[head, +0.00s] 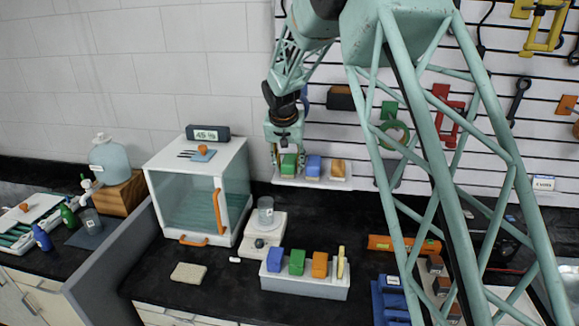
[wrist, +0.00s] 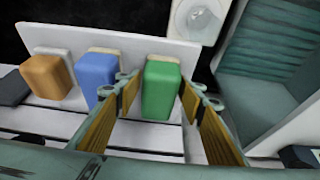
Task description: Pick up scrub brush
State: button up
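A wall shelf (head: 318,183) holds a row of coloured blocks with pale undersides that look like scrub brushes. They are a green brush (head: 289,166), a blue brush (head: 313,167) and an orange brush (head: 338,169). In the wrist view, the green brush (wrist: 162,88) is between the fingers of my gripper (wrist: 160,84), with the blue brush (wrist: 97,75) just outside the left finger and the orange brush (wrist: 46,77) farther left. My gripper (head: 288,155) is open, with a finger on each side of the green brush and small gaps showing. The brush still rests on the shelf.
Below, a white holder (head: 305,286) on the black counter carries blue, green and orange blocks and a yellow tool. A glass-fronted cabinet (head: 193,150) stands left of the shelf. A scale with a beaker (head: 266,212) sits beside it. Tools hang at right.

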dwell(0.4)
jog(key=c, duration=0.7)
jog(key=shift+o, duration=0.2)
jog(key=shift+r, duration=0.15)
jog(key=shift+r, duration=0.65)
jog(key=s+a+b, duration=0.1)
jog(key=s+b, duration=0.1)
jog(key=s, duration=1.6)
jog(key=shift+a+b, duration=0.35)
jog(key=shift+b, duration=0.05)
jog(key=shift+w, duration=0.1)
jog(key=o, duration=0.4)
jog(key=shift+c, duration=1.3)
